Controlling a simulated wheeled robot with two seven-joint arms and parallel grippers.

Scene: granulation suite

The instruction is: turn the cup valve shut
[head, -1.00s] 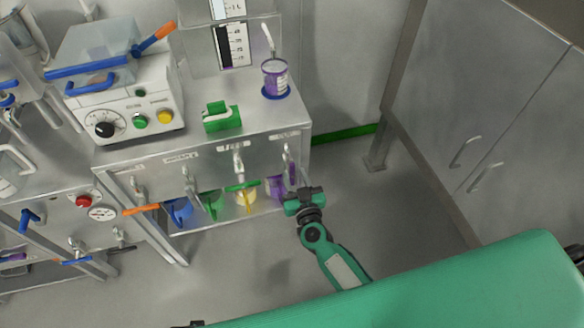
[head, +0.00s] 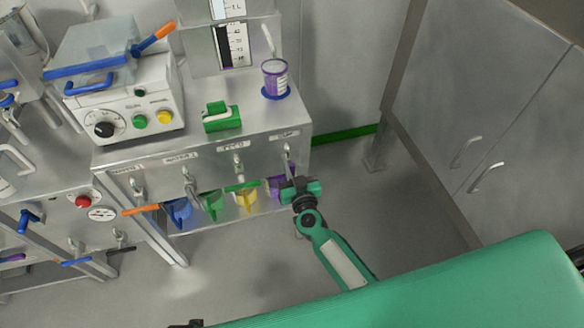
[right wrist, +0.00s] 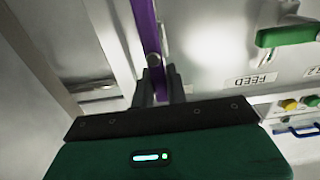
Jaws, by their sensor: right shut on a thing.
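The cup valve (head: 287,153) is the rightmost valve on the bench's front panel, below the CUP label (head: 285,135). Its purple lever (right wrist: 147,30) shows in the right wrist view as a long bar running up from between my fingers. My right gripper (head: 296,184) is at this valve in the head view and covers most of the lever there. In the right wrist view my right gripper (right wrist: 160,82) is shut on the purple lever. My left gripper is not in view.
The feed valve's green lever (head: 243,186) is just left, also in the right wrist view (right wrist: 287,34). Coloured containers, including a yellow one (head: 246,198), stand under the valves. A purple-labelled cup (head: 275,78) stands on the bench. Floor to the right is clear before grey cabinets (head: 480,120).

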